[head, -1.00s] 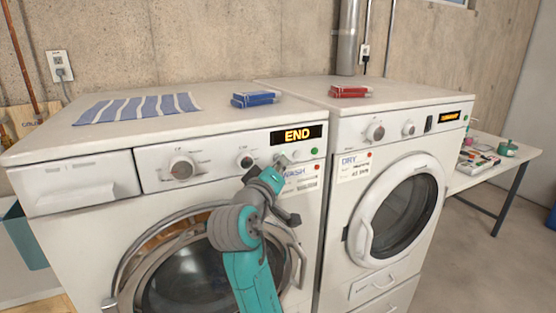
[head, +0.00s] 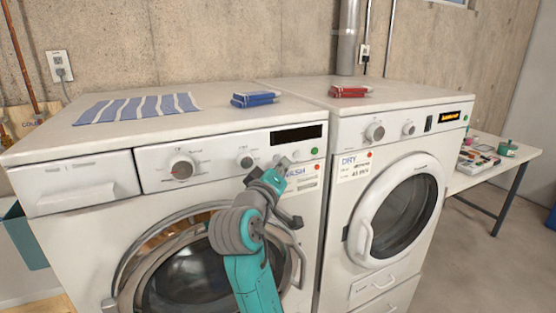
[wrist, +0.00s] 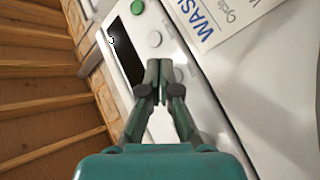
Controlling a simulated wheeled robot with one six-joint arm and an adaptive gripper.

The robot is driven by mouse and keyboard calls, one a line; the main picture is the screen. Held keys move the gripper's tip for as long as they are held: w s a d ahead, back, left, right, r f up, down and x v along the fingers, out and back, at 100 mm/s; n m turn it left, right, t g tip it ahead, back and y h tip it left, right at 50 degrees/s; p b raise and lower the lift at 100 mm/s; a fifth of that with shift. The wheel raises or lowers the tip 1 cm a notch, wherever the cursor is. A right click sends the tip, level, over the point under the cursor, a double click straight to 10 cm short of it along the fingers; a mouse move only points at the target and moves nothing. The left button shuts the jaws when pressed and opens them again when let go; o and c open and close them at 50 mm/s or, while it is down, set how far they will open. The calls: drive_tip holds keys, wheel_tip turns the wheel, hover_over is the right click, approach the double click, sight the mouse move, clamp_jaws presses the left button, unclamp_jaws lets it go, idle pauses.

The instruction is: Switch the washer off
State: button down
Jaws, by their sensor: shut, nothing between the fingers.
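The washer (head: 80,225) is the left white machine, with a round door in front. Its display (head: 297,134) is dark and blank; it also shows dark in the wrist view (wrist: 127,57). A green button (head: 314,151) sits right of a pale round button (head: 296,154) under the display. In the wrist view the green button (wrist: 137,7) and the pale button (wrist: 154,39) both show.
The dryer (head: 338,215) stands right of the washer, its display (head: 449,117) lit orange.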

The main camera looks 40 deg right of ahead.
drive_tip(key=s+a, duration=0.1)
drive_tip(key=s, duration=0.4)
drive_tip(key=shift+s+a, duration=0.35)
drive_tip(key=shift+s, duration=0.05)
idle(0.3)
drive_tip(key=shift+f, duration=0.1)
